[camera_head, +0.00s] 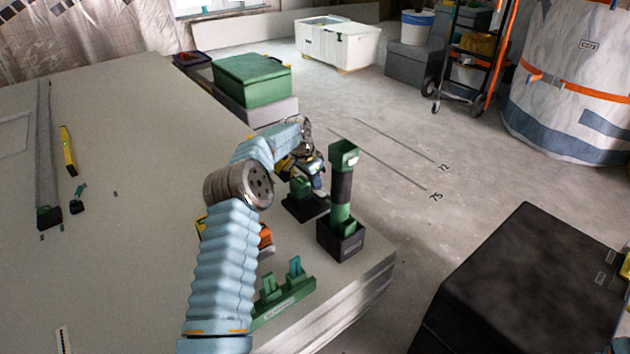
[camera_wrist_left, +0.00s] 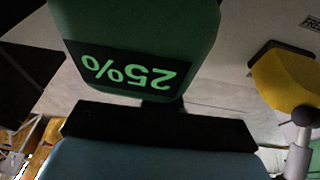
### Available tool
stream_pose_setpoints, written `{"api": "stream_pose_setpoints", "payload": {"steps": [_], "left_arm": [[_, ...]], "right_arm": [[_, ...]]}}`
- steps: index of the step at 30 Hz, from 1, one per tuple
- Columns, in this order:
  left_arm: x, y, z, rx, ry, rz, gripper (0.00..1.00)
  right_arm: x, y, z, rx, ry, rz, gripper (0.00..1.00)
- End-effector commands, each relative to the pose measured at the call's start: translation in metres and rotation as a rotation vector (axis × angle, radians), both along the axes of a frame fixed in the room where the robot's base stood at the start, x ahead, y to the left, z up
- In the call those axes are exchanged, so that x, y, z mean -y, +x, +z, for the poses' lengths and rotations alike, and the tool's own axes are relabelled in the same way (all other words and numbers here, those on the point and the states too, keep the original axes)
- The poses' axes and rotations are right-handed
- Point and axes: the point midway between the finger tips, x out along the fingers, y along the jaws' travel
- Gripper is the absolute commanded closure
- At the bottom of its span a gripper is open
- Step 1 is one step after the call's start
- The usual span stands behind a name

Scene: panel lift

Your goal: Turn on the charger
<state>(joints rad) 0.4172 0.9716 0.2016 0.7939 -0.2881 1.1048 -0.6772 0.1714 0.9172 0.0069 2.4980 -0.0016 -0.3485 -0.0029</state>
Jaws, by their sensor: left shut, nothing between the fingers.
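A small green device on a black base (camera_head: 303,206), which looks like the charger, stands on the stacked panels near their right edge. My left gripper (camera_head: 318,188) is shut and empty, pointing down right beside it and partly covering it. I cannot tell whether they touch. In the left wrist view a green body (camera_wrist_left: 140,25) fills the upper middle, very close, with a dark display (camera_wrist_left: 130,70) reading 25% upside down in lit green. A switch or button on the charger cannot be made out. My right gripper is not in view.
A green post in a black box (camera_head: 341,240) stands close to the right of the gripper. A green rack (camera_head: 285,297) lies in front, with an orange tool (camera_head: 265,238) partly behind my arm. A green case (camera_head: 251,78) is behind. The panel's left middle is mostly clear.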

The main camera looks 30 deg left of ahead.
Motion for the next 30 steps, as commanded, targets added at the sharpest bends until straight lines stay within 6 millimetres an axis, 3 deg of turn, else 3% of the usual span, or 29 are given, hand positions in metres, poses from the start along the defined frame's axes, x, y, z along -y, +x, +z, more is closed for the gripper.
{"api": "stream_pose_setpoints", "payload": {"steps": [5,30], "left_arm": [[-0.002,0.001,-0.006,-0.001,0.0,0.0,1.0],[0.013,-0.005,-0.001,-0.001,-0.001,-0.002,1.0]], "right_arm": [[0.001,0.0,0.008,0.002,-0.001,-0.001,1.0],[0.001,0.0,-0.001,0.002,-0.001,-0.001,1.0]]}}
